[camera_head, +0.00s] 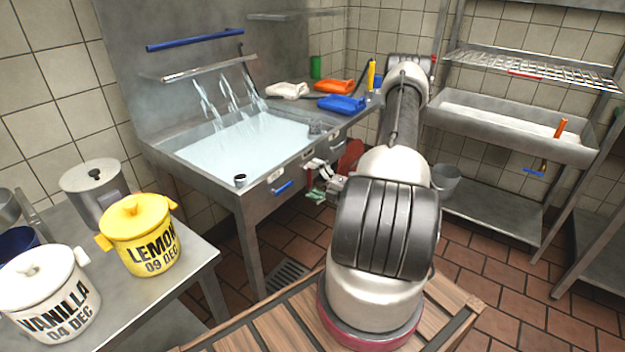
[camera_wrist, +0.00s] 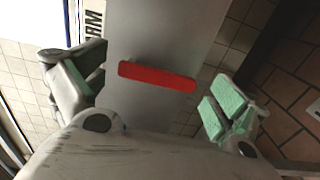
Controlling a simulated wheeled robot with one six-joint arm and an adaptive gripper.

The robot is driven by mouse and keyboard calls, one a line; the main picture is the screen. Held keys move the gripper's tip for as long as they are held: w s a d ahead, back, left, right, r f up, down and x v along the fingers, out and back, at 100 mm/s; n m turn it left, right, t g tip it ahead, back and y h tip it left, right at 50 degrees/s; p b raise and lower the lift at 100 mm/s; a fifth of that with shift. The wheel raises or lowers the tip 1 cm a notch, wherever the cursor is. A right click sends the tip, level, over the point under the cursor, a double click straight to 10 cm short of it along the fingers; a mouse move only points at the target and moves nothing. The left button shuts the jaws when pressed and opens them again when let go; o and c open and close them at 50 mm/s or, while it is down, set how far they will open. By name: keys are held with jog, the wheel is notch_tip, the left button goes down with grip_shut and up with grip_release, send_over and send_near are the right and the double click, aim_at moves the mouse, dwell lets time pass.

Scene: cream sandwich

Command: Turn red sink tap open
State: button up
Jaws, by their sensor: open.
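The red tap handle (camera_wrist: 157,76) shows in the wrist view as a flat red bar on a grey metal panel. It lies between the two fingers of my gripper (camera_wrist: 148,88), slightly tilted down to the right. My gripper is open, with one finger on each side of the bar and a gap to both. In the head view my gripper (camera_head: 318,180) is at the front of the metal sink unit (camera_head: 213,186), to the right of a blue tap handle (camera_head: 282,187). I cannot make out the red handle clearly there.
Water (camera_head: 235,140) fills the sink basin. White, orange and blue items lie at the sink's back right. A yellow lemon pot (camera_head: 140,240) and a white vanilla pot (camera_head: 45,297) stand on the left table. A second sink (camera_head: 510,128) stands at the right.

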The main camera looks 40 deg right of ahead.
jog(key=v, duration=1.2)
dwell(0.3)
jog(key=a+r+n+g+y, duration=0.7)
jog(key=a+r+n+g, duration=0.3)
jog(key=a+r+n, duration=0.65)
jog(key=s+a+r+n+g+h, duration=0.45)
jog(key=s+r+n+g, duration=0.3)
jog(key=n, duration=0.75)
jog(key=s+d+r+n+t+h, duration=0.2)
jog(key=s+r+n+h, duration=0.6)
jog(key=n, duration=1.1)
notch_tip(320, 180, up, 3)
jog(key=t, duration=0.2)
jog(key=shift+r+t, duration=0.25)
jog(key=shift+t, duration=0.1)
